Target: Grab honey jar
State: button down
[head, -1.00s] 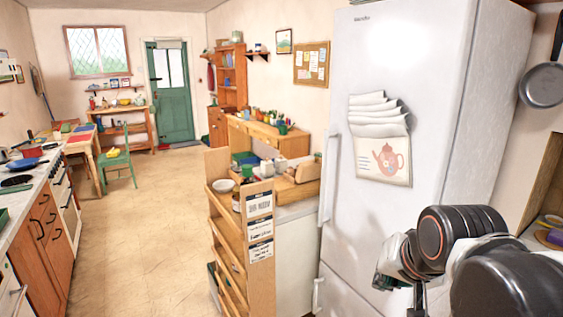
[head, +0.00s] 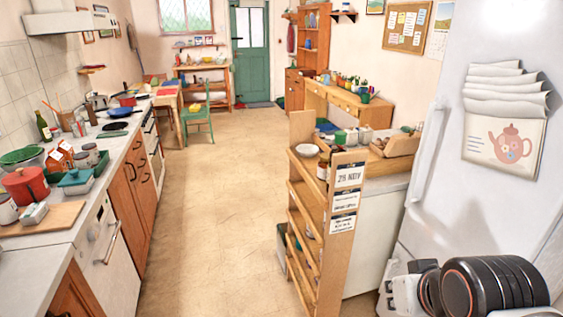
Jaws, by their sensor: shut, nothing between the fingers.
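I cannot pick out the honey jar for certain. A small brown jar (head: 322,170) with a pale lid stands on the top of the narrow wooden shelf rack (head: 349,245), partly behind its labelled end panel; its label is too small to read. Several more jars (head: 88,152) stand on the left counter, with unclear contents. My arm shows at the bottom right, in front of the fridge, as black joint housings and a white link. My gripper's fingers are below the frame's edge, out of sight.
The left counter (head: 60,238) holds a red pot (head: 27,186), a teal dish (head: 75,181) and a wooden board. A white bowl (head: 307,150) sits on the rack. The fridge (head: 450,150) stands close on the right. The floor (head: 215,200) between counter and rack is clear.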

aim_at(322, 168)
jog(key=i+j, duration=0.25)
jog(key=j, duration=0.15)
jog(key=i+j, duration=0.25)
jog(key=j, duration=0.15)
jog(key=i+j, duration=0.5)
jog(key=j, duration=0.25)
jog(key=i+j, duration=0.25)
jog(key=j, duration=0.15)
jog(key=i+j, duration=0.25)
jog(key=j, duration=0.15)
jog(key=z, duration=0.2)
